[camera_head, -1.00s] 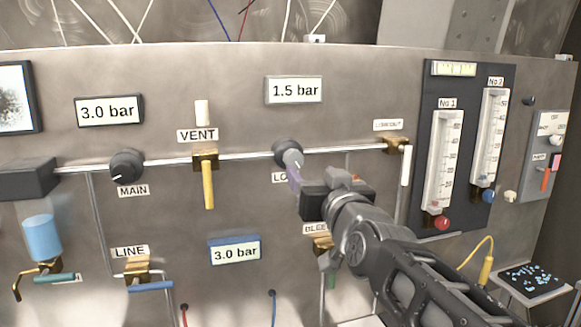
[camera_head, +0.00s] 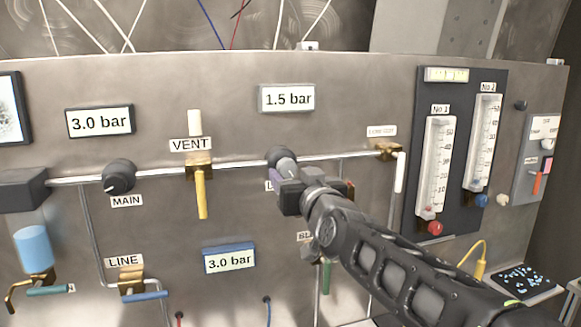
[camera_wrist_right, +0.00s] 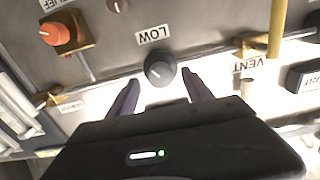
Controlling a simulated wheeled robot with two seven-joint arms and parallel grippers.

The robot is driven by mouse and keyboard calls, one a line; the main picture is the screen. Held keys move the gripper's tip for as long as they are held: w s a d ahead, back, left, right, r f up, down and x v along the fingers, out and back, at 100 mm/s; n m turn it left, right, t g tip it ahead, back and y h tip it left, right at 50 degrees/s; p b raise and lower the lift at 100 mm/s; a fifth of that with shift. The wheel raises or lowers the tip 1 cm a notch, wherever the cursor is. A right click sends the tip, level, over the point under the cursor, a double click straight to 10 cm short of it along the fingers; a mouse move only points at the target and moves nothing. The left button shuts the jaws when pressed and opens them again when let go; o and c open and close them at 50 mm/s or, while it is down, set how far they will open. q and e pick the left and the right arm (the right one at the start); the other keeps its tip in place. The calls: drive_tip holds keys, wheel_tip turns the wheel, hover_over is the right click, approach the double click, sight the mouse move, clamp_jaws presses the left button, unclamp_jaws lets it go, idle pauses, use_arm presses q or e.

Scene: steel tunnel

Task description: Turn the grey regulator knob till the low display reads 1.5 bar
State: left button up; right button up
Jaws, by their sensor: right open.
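The grey regulator knob (camera_head: 279,157), labelled LOW, sits on the pipe at the panel's middle. It also shows in the right wrist view (camera_wrist_right: 159,69), with a pale pointer mark on its face. The low display (camera_head: 288,98) above it reads 1.5 bar. My right gripper (camera_wrist_right: 160,90) is open, with its dark fingers apart on either side below the knob; I see no contact. In the head view the right gripper (camera_head: 276,180) is just below the knob and hides most of the LOW label. My left gripper is not in view.
The MAIN knob (camera_head: 119,176) and yellow VENT lever (camera_head: 201,194) are to the left. A main display (camera_head: 100,121) and a lower display (camera_head: 230,259) both read 3.0 bar. Flow tubes (camera_head: 435,165) stand at right. An orange knob (camera_wrist_right: 55,33) shows in the wrist view.

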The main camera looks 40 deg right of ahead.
drive_tip(key=shift+x, duration=1.05)
drive_tip(key=shift+c, duration=0.2)
clamp_jaws()
drive_tip(key=shift+m, duration=0.5)
drive_tip(key=shift+o, duration=0.2)
unclamp_jaws()
